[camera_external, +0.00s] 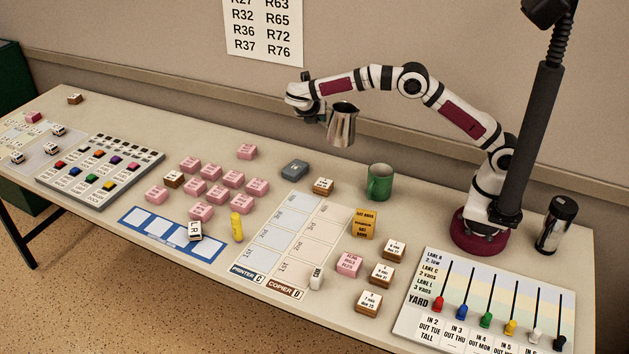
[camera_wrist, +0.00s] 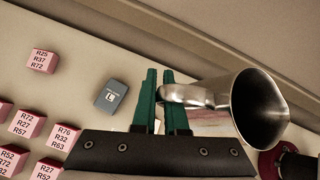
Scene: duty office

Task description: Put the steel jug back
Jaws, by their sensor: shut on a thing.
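The steel jug (camera_external: 341,126) hangs in the air above the back of the table, left of and higher than the green mug. My gripper (camera_external: 312,112) is shut on the jug's handle. In the wrist view, the green fingers of my gripper (camera_wrist: 166,102) close around the handle, and the body of the jug (camera_wrist: 240,105) extends to the right with its dark open mouth facing right. In the external view the jug looks close to upright.
Below are a green mug (camera_external: 380,182), a grey-blue block (camera_external: 294,169) and a printer/copier board (camera_external: 285,240). Pink blocks (camera_external: 233,179) cluster to the left. A black flask (camera_external: 556,224) and a slider board (camera_external: 490,305) are at right. Bare table lies behind the grey-blue block.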

